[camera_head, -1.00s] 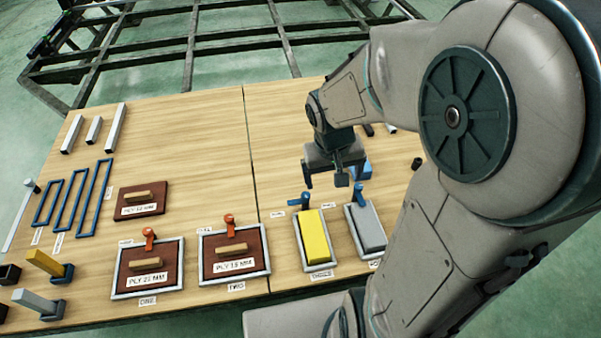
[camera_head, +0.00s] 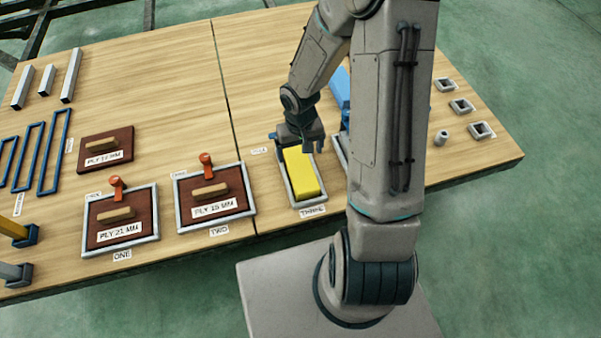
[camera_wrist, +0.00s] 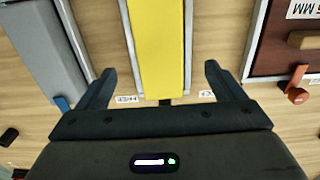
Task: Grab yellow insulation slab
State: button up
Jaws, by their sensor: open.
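The yellow insulation slab (camera_head: 302,172) lies in a grey-framed tray (camera_head: 317,205) labelled THREE near the front edge of the table. It also shows in the wrist view (camera_wrist: 160,45), between the two fingers and beyond their tips. My gripper (camera_head: 315,146) is above the far end of the slab, with its fingers pointing down. In the wrist view the fingers (camera_wrist: 158,68) are spread wide, one on each side of the slab, with nothing held. The lower part of the slab's tray is cut off in the wrist view.
A grey slab (camera_wrist: 42,50) lies in a tray on one side, mostly hidden behind my arm in the head view. A dark ply board (camera_head: 212,190) marked PLY 15 MM, with a wooden handle and orange clamp, sits in the tray left of the yellow slab. Blue pieces (camera_head: 341,85) lie behind.

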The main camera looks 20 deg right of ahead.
aim_at(300, 166)
notch_tip(300, 166, down, 9)
jog(key=b, duration=0.3)
jog(key=shift+w+r, duration=0.1)
jog(key=shift+r, duration=0.15)
jog(key=c, duration=1.1)
